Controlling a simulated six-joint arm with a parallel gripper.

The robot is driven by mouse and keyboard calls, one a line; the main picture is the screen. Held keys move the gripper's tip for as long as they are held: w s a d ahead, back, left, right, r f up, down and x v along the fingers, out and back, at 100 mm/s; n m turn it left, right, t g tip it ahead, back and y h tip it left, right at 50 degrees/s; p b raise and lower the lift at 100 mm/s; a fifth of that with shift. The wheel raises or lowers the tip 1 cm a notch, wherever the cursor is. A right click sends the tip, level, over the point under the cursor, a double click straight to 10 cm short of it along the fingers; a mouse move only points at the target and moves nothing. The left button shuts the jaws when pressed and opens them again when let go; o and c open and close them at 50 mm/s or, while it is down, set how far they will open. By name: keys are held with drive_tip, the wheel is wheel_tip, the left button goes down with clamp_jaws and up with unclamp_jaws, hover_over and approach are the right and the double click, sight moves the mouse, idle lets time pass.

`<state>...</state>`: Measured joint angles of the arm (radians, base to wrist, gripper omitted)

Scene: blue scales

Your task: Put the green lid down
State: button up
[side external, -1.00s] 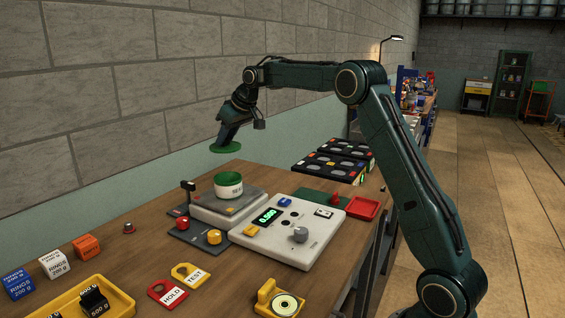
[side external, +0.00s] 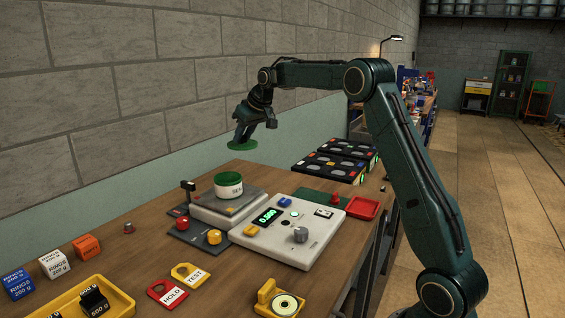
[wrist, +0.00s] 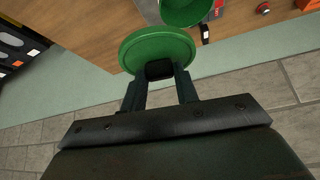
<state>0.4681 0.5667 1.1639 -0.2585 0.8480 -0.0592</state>
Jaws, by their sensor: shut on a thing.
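The green lid (side external: 241,145) is a flat round disc held in the air at the back of the bench, near the wall. My gripper (side external: 240,136) is above it, shut on its dark knob. In the wrist view the lid (wrist: 157,48) lies beyond the fingers, and my gripper (wrist: 160,72) closes on the knob (wrist: 159,70) at its near side. A green and white tub (side external: 228,187) stands open on the grey scale platform (side external: 205,209), in front of and below the lid. The tub's green inside (wrist: 187,10) shows at the top of the wrist view.
A white console (side external: 290,236) with a lit display stands right of the scale. Black trays (side external: 330,167) sit at the back right, with a green mat (side external: 313,196) and a red tray (side external: 362,208) in front. Bare wood lies behind the scale.

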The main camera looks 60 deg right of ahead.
drive_tip(key=s+d+f+m+g+h, duration=0.15)
drive_tip(key=s+d+m, duration=0.25)
drive_tip(key=s+d, duration=0.4)
drive_tip(key=s+d+m+g+h, duration=0.1)
drive_tip(key=s+d+m+h, duration=0.15)
drive_tip(key=s+d, duration=0.55)
drive_tip(key=shift+m+t, duration=0.25)
drive_tip(key=shift+m, duration=0.1)
drive_tip(key=f, duration=0.5)
drive_tip(key=w+d+f, duration=0.1)
drive_tip(key=f, duration=0.4)
drive_tip(key=w+d+f, duration=0.1)
drive_tip(key=f, duration=0.5)
drive_tip(key=shift+w+f, duration=0.1)
drive_tip(key=shift+w, duration=0.1)
drive_tip(key=shift+f, duration=2.1)
drive_tip(key=shift+f, duration=0.1)
drive_tip(key=o, duration=1)
drive_tip(key=shift+c, duration=0.2)
